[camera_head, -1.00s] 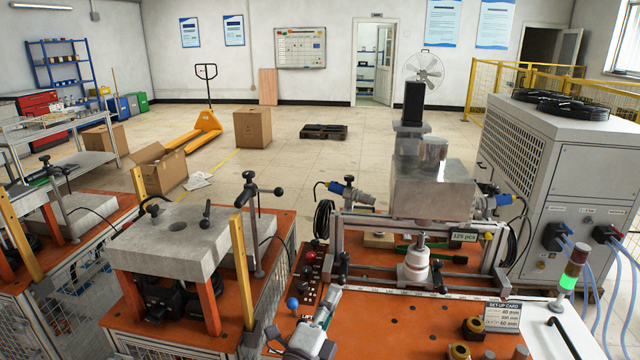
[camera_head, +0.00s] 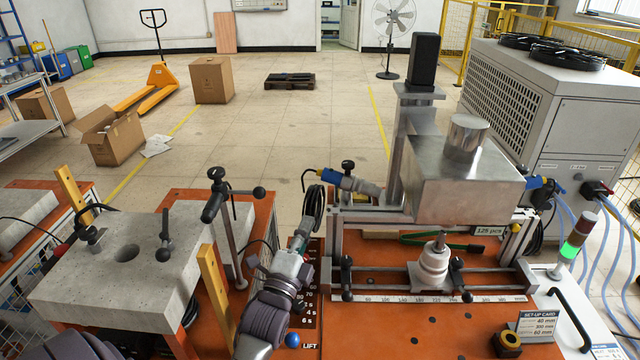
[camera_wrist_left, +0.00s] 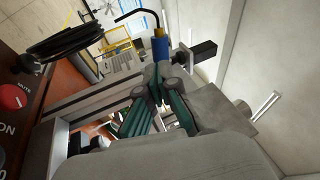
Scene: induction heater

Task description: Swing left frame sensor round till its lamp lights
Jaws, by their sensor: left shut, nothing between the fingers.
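The left frame sensor (camera_head: 337,178) has a blue and yellow body with a black cable at its left end. It sits at the top left of the metal frame, its grey end pointing right and slightly down, under a black knob (camera_head: 347,166). No lit lamp can be made out on it. My left gripper (camera_head: 303,238) is shut and empty, below and left of the sensor. In the left wrist view the shut green fingers (camera_wrist_left: 158,80) lie in line with the blue sensor body (camera_wrist_left: 160,48); whether they touch cannot be told. My right gripper is out of view.
A black cable coil (camera_head: 312,208) hangs close to my left gripper. A metal block (camera_head: 465,180) stands over the white spindle (camera_head: 434,265). The signal tower glows green (camera_head: 570,250). A stone-topped stand (camera_head: 120,265) and yellow post (camera_head: 214,285) are at left.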

